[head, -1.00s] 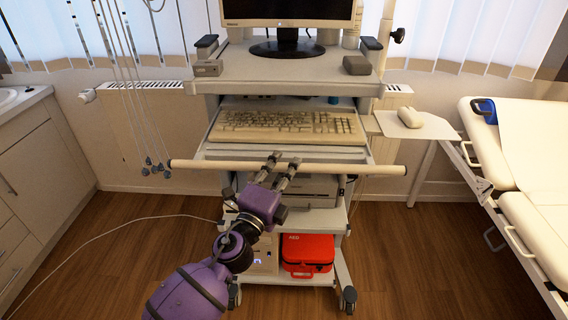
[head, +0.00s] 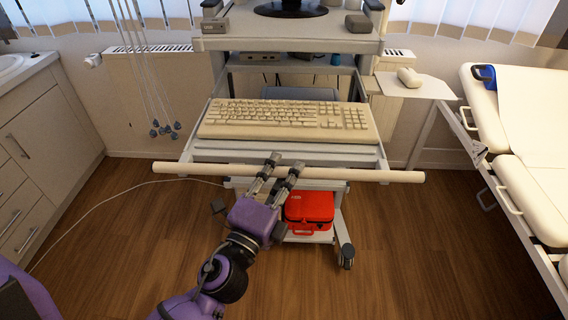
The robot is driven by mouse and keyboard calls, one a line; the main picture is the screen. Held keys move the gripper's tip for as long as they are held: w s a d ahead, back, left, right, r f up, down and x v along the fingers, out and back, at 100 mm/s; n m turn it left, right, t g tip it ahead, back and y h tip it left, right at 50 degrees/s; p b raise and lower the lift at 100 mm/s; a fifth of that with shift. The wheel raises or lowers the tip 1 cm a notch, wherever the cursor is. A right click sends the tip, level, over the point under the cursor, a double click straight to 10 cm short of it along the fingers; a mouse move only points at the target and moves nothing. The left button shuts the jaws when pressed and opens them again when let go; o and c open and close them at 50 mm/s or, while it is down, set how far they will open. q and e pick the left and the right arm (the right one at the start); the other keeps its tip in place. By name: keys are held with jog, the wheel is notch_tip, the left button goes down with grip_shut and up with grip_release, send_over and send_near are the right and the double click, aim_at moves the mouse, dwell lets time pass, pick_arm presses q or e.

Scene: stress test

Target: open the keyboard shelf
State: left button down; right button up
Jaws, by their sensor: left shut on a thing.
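The keyboard shelf (head: 200,152) is pulled out from the cart toward me, with a beige keyboard (head: 286,119) lying on it. A long cream bar handle (head: 370,176) runs across the shelf's front edge. My left gripper (head: 276,164) is shut on the bar, a little left of its middle. The purple arm reaches up to it from below. My right gripper does not show.
The cart's upper shelf (head: 290,43) stands behind, carrying a monitor base. A mouse (head: 409,77) rests on a side tray at right. A red case (head: 309,207) sits on the cart's low shelf. A couch (head: 530,130) stands at right, cabinets (head: 45,150) at left.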

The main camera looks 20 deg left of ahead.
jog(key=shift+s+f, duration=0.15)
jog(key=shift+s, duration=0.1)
pick_arm(q)
jog(key=c, duration=1.6)
grip_release()
jog(key=shift+s, duration=0.1)
jog(key=v, duration=0.7)
jog(key=shift+s+f, duration=0.1)
jog(key=shift+s, duration=0.15)
